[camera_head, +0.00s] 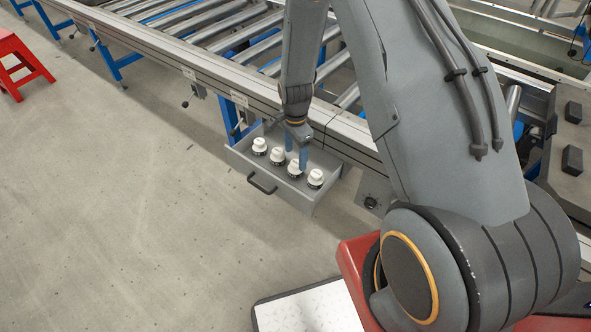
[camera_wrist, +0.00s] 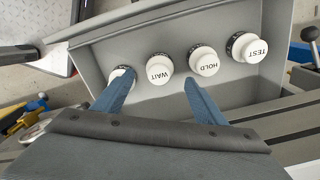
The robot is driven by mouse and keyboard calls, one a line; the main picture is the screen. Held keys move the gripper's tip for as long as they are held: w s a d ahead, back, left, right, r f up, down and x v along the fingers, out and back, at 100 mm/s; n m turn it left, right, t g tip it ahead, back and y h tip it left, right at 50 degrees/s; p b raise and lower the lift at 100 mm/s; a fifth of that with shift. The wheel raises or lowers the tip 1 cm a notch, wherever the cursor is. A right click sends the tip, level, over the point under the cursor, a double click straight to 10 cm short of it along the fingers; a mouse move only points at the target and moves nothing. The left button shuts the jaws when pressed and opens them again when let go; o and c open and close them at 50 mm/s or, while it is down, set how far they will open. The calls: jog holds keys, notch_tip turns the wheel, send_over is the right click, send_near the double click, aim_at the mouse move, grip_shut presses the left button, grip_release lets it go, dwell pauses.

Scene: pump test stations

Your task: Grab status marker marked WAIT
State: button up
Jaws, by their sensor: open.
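The WAIT marker (camera_wrist: 159,70) is a white round knob on a dark base, standing upright in a grey drawer (camera_wrist: 120,42). In the head view the WAIT marker (camera_head: 295,167) appears to be the second from the right, its label too small to read. My gripper (camera_wrist: 157,83) is open and empty, its two blue fingers pointing down into the drawer. The WAIT marker shows between the fingertips in the wrist view; I cannot tell how far below they are. My gripper (camera_head: 296,155) also shows above the drawer in the head view.
The HOLD marker (camera_wrist: 204,62) and TEST marker (camera_wrist: 247,47) stand to the right of WAIT. Another marker (camera_wrist: 121,72) is partly hidden by the left finger. The drawer has a dark handle (camera_head: 262,184) and hangs beside a roller conveyor (camera_head: 225,80).

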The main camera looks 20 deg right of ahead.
aim_at(295, 163)
jog(key=shift+f, duration=2.65)
jog(key=c, duration=1.2)
